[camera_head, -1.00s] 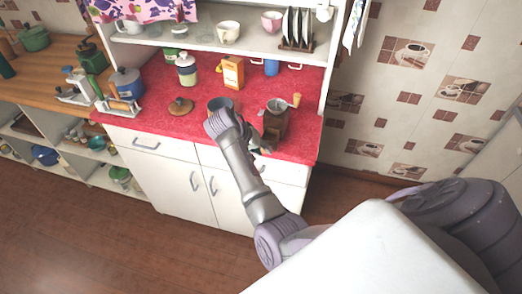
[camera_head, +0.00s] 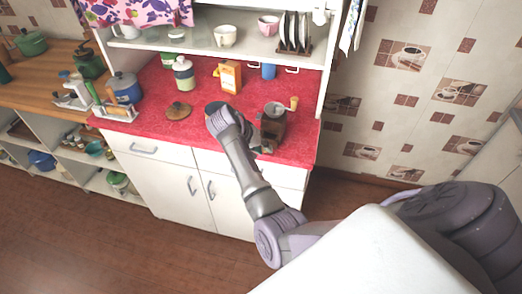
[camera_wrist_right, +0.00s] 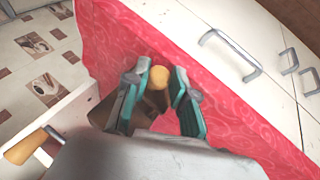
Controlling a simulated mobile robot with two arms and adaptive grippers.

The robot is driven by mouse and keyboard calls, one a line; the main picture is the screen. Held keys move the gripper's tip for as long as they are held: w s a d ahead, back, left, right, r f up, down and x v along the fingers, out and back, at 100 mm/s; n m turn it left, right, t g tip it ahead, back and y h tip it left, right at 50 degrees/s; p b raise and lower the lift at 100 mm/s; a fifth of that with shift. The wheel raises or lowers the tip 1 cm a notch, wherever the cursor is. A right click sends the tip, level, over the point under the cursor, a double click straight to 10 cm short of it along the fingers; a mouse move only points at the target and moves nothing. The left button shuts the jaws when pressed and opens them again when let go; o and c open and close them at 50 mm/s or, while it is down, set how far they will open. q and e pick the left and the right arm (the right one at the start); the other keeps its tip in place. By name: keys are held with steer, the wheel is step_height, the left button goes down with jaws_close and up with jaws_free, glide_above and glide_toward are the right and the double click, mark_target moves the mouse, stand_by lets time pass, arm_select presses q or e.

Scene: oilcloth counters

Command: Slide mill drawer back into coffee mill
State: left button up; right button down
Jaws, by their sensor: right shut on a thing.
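The coffee mill (camera_head: 273,128) stands on the red counter near its right end, a brown box with a grey metal bowl on top and a crank with an orange knob. My right gripper (camera_head: 259,147) is low at the mill's front left side, partly hidden by my arm. In the right wrist view, the teal-padded fingers of my right gripper (camera_wrist_right: 160,88) stand on both sides of the brown mill drawer (camera_wrist_right: 155,101), with its round yellow-brown knob (camera_wrist_right: 159,75) between the fingertips. How far the drawer is inside the mill is hidden. My left gripper is not in view.
The red counter (camera_head: 150,120) ends in front above white cupboard doors. A brown lid (camera_head: 178,110), an orange carton (camera_head: 230,77) and a lidded jar (camera_head: 184,74) stand left of and behind the mill. A shelf with cups and a plate rack (camera_head: 295,45) hangs over the back.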

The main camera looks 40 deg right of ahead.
steer(key=shift+w+d, duration=0.2)
steer(key=shift+d, duration=0.05)
stand_by(0.3)
steer(key=shift+w+d+b, duration=0.3)
steer(key=shift+w+d, duration=0.25)
steer(key=shift+d, duration=0.2)
steer(key=c, duration=0.9)
jaws_free()
steer(key=shift+o, duration=0.2)
